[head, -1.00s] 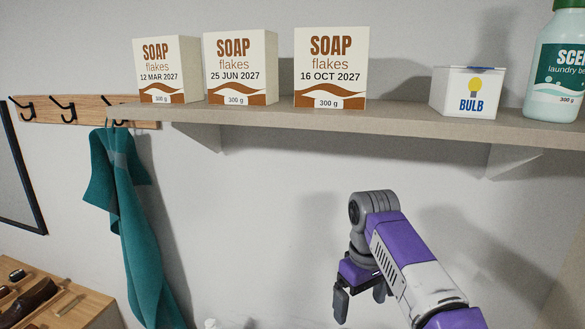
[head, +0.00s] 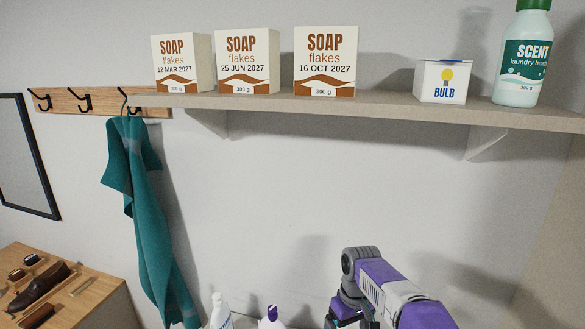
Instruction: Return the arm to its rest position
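My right arm, purple, white and grey, comes in from the lower right, below the shelf. Its gripper (head: 349,320) points down at the bottom edge of the head view, in front of the wall. The upper parts of its fingers show apart, with nothing seen between them; the tips are cut off by the frame. My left gripper is not in view.
A shelf (head: 400,110) holds three soap flakes boxes (head: 325,62), a bulb box (head: 441,82) and a laundry bottle (head: 522,60). A teal cloth (head: 145,215) hangs from a hook rail (head: 65,100). Two bottles, one white (head: 220,312), one purple-capped (head: 270,316), show below. A wooden cabinet (head: 95,300) with shoes stands left.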

